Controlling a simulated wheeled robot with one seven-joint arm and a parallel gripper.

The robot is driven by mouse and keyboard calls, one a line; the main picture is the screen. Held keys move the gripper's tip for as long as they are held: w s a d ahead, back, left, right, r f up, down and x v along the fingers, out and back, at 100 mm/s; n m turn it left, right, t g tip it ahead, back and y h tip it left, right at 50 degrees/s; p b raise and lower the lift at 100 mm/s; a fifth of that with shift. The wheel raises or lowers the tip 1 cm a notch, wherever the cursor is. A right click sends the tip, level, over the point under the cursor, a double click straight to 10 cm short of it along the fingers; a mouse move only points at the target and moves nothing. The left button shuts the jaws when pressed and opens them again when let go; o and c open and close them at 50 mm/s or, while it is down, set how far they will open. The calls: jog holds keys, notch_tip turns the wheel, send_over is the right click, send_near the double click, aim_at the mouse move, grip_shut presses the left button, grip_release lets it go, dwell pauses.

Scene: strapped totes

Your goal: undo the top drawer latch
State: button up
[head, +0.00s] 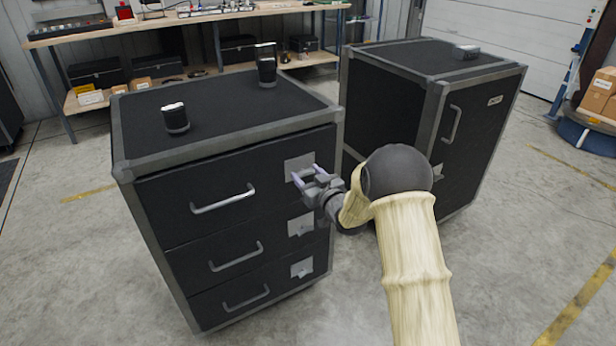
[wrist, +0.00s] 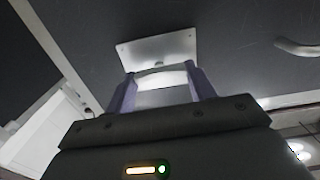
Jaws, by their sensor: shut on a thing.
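The black drawer case (head: 222,137) stands at the left in the head view, with its drawers closed. The top drawer latch is a silver plate (head: 292,164) at the right of the top drawer; in the wrist view its plate (wrist: 150,48) is just ahead of my gripper. My gripper (head: 309,172) is at this latch, its two purple fingers shut on the pale latch lever (wrist: 161,78), one finger on each side. The top drawer handle (head: 223,199) is left of the latch. The head view hides part of the latch behind my gripper.
Lower latches (head: 300,225) and handles (head: 237,257) sit below on the same case. Two small dark items (head: 175,118) stand on top. A second black cabinet (head: 475,125) is at the right, close to my arm. A workbench (head: 190,20) runs behind.

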jog(key=shift+f+n+b, duration=0.1)
jog(key=shift+n+b, duration=0.25)
jog(key=shift+n, duration=0.05)
jog(key=n+b, duration=1.6)
jog(key=n, duration=0.1)
jog(key=shift+s+a+f, duration=0.15)
jog(key=shift+f, duration=0.05)
jog(key=o, duration=1)
jog(key=shift+r, duration=0.1)
